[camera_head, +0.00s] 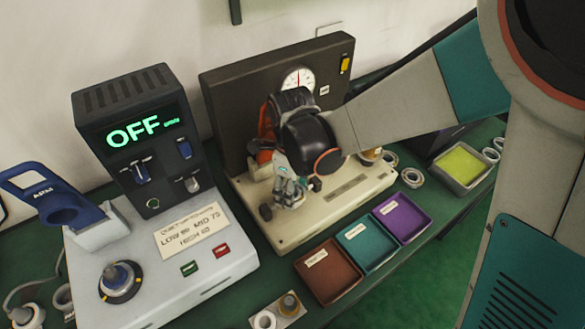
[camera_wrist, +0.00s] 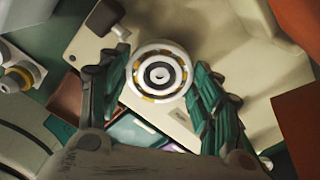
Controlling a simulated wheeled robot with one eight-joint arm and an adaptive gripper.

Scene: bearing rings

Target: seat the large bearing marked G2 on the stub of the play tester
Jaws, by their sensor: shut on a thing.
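The play tester (camera_head: 345,207) has a cream base, a dark upright panel and a round dial. My gripper (camera_head: 289,193) is low over the front left of this base. In the wrist view my gripper is shut on a large bearing (camera_wrist: 136,76), its fingers on either side of the ring. The bearing has a pale outer ring, amber parts between the rings and a dark inner ring. A small pale round shows at its centre; I cannot tell whether this is the stub inside the bore. No G2 mark is readable. In the head view my gripper hides the bearing and stub.
A grey machine (camera_head: 200,275) with an OFF display and a blue-handled part stands left. Brown (camera_head: 328,272), teal (camera_head: 366,247) and purple (camera_head: 402,218) trays lie in front of the tester. Loose rings (camera_head: 412,177) and a grey bin (camera_head: 462,168) lie right.

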